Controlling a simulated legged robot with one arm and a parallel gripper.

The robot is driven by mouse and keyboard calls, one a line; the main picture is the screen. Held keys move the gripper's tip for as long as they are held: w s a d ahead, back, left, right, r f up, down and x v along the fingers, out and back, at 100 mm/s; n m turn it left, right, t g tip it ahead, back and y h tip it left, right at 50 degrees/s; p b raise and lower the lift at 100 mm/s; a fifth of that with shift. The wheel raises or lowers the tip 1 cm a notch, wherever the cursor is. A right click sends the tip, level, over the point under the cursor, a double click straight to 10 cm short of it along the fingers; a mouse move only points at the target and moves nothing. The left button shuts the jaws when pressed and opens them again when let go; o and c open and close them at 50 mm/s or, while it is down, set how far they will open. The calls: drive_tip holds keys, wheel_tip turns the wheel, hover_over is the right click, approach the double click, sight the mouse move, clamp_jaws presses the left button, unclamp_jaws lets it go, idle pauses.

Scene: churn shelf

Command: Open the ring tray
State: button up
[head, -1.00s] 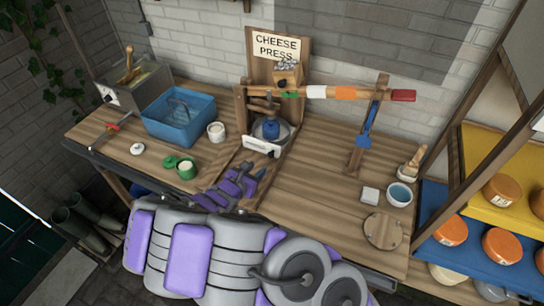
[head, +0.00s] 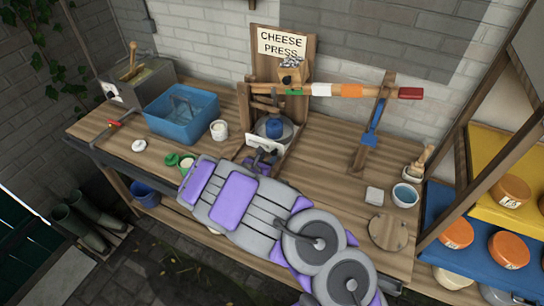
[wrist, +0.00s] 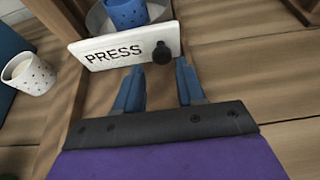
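The cheese press (head: 247,115) stands at the back of the workbench. At its base is a white front panel (head: 258,141) marked "PRESS"; the same panel shows in the wrist view (wrist: 110,51), with a black knob (wrist: 161,52) near its right end. No part in view is labelled as a ring tray. Behind the panel, a blue perforated mould (head: 273,129) sits in a round metal dish (wrist: 97,19). My gripper (wrist: 158,75) is open and empty. Its two blue fingers point at the panel, with the knob between and just beyond the tips. In the head view my gripper (head: 262,158) is partly hidden by my arm.
A striped lever (head: 350,90) spans above, resting by a post (head: 377,115).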

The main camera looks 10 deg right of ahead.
sight(273, 154)
drive_tip(key=x, duration=0.4)
drive_tip(key=shift+b, duration=0.3)
drive_tip(key=shift+w+d+f, duration=0.1)
drive_tip(key=shift+w+d, duration=0.3)
drive_tip(key=shift+d, duration=0.05)
drive_tip(key=shift+c, duration=0.4)
drive_tip(key=shift+a, duration=0.1)
clamp_jaws()
